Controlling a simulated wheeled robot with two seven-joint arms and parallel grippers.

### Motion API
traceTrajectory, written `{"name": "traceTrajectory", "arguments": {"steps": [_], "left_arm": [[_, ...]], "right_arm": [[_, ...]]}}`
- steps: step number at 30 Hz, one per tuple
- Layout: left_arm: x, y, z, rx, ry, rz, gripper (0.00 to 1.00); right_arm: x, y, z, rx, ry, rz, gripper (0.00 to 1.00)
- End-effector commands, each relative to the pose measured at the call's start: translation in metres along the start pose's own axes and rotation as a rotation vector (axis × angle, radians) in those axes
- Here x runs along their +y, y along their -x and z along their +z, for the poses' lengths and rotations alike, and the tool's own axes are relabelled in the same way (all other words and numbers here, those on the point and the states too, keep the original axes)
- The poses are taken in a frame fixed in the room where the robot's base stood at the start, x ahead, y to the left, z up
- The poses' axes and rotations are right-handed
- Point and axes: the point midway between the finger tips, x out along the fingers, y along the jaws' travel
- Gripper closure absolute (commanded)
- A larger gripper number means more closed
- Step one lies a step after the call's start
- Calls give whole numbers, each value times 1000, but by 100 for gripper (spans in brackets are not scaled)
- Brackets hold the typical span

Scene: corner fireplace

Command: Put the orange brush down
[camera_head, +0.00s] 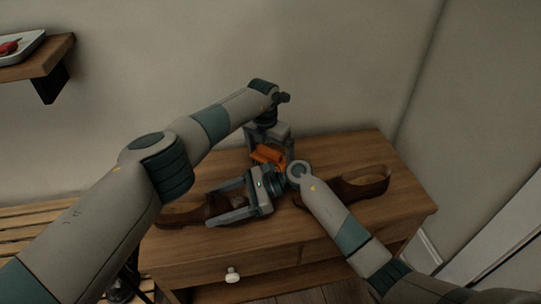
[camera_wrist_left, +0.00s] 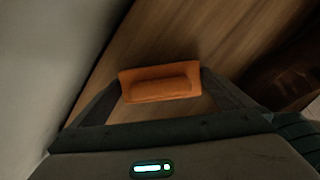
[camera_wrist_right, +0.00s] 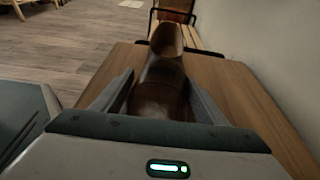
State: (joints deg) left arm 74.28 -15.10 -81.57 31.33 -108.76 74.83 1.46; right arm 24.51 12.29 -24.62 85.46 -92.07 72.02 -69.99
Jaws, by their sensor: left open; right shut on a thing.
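The orange brush (camera_head: 267,155) is at the back of the wooden cabinet top. In the left wrist view the orange brush (camera_wrist_left: 160,84) appears to rest on the wood, between the spread fingers. My left gripper (camera_head: 270,158) points down around it and is open. My right gripper (camera_head: 212,208) points left and is shut on a brown shoe (camera_head: 180,214) at the left of the top. The same shoe (camera_wrist_right: 163,85) shows between the fingers in the right wrist view.
A second brown shoe (camera_head: 362,187) lies on the right of the cabinet top (camera_head: 345,150). A slatted bench (camera_head: 30,220) stands at the left. A wall shelf (camera_head: 40,65) with a tray (camera_head: 22,42) is at upper left. The back right of the top is clear.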

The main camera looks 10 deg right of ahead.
Motion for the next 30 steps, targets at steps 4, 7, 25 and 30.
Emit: {"name": "traceTrajectory", "arguments": {"steps": [4, 7, 25, 30], "left_arm": [[1, 10, 0, -2, -1, 1, 0], [1, 22, 0, -2, -1, 2, 0], [0, 113, 0, -1, 1, 0, 0], [0, 118, 0, -1, 0, 0, 0]], "right_arm": [[6, -6, -11, 12, -13, 12, 46], [6, -6, -11, 12, -13, 12, 46], [6, -6, -12, 12, -13, 12, 46], [6, -6, -12, 12, -13, 12, 46]]}}
